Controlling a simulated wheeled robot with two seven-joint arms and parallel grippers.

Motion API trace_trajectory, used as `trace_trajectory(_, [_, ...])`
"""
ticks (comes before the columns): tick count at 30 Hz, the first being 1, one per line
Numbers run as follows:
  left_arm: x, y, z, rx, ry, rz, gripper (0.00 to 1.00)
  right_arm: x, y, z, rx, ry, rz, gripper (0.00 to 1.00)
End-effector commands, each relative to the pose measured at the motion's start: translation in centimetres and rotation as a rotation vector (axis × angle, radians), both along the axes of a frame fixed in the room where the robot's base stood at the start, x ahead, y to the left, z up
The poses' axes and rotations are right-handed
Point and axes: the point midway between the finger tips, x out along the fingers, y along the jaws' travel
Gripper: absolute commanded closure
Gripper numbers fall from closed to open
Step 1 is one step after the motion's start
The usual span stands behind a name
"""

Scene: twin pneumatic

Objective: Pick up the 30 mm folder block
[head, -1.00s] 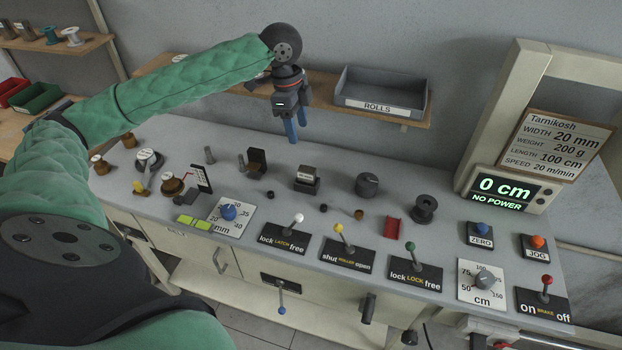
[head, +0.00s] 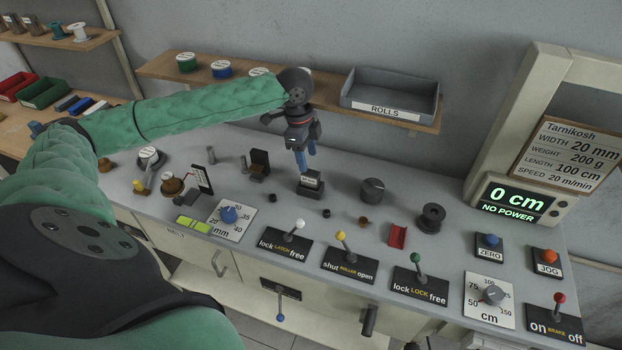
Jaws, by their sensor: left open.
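A small block with a pale label (head: 312,178) sits in a dark base (head: 310,189) on the middle of the grey bench. The label is too small to read, so I cannot tell whether this is the 30 mm folder block. My left gripper (head: 302,163) is open and points down, its blue fingers at the block's upper back edge in the head view. I cannot tell whether they touch it or are just above or behind it. My right gripper is not in view.
A dark upright holder (head: 259,162) stands left of the block and a round dark knob (head: 372,190) right of it. Levers line the bench's front. Behind is a wooden shelf (head: 160,68) with spools and a grey ROLLS bin (head: 390,92).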

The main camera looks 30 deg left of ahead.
Motion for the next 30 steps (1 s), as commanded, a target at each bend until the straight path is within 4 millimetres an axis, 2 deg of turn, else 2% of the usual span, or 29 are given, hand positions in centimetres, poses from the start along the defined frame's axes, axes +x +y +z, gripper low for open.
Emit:
trace_trajectory(4, [0.1,-0.2,-1.6,0.000,0.002,0.000,0.47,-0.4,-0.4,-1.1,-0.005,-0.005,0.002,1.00])
trace_trajectory(11, [0.1,-0.4,-2.9,0.001,0.001,0.000,0.47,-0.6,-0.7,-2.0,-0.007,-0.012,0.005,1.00])
trace_trajectory(21, [0.2,-1.0,-6.8,0.001,0.001,0.000,0.47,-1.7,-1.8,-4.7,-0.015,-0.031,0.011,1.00])
trace_trajectory(30, [0.2,-1.1,-7.4,0.001,0.000,0.000,0.47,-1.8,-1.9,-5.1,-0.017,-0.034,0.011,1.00])
